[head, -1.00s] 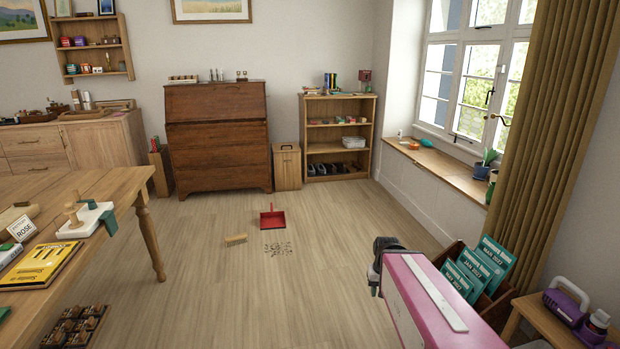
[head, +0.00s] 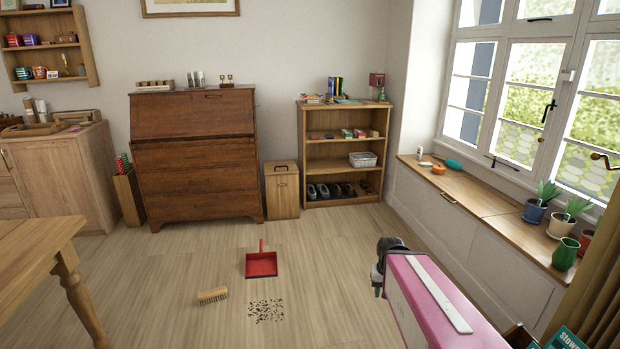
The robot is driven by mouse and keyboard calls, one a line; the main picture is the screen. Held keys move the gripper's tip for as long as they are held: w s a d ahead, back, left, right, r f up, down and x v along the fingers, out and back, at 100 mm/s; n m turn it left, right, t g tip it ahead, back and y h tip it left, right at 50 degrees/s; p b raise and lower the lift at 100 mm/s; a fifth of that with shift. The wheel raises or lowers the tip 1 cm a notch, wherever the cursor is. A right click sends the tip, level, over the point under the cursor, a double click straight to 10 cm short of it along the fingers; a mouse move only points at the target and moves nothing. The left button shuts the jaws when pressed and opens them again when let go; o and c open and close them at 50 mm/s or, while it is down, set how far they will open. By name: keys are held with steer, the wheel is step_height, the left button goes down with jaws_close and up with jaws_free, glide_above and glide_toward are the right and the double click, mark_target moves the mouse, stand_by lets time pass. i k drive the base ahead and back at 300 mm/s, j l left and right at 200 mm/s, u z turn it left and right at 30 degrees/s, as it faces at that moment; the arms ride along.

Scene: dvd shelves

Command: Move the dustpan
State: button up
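The red dustpan (head: 262,265) lies on the wooden floor in the middle of the head view, its handle pointing away toward the bureau. My pink arm reaches in from the lower right. My gripper (head: 378,284) is dark and sits at the arm's far end, to the right of the dustpan in the picture and apart from it. Its fingers are small and partly hidden by the arm, so I cannot see whether they are open or shut.
A wooden brush (head: 212,296) and scattered dark debris (head: 266,311) lie on the floor just nearer than the dustpan. A table (head: 40,240) stands at left. A bureau (head: 196,160), wooden bin (head: 281,190) and shelf (head: 343,150) line the back wall. Floor around the dustpan is mostly clear.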

mark_target(260, 265)
steer(key=i, duration=3.3)
steer(key=u, duration=1.75)
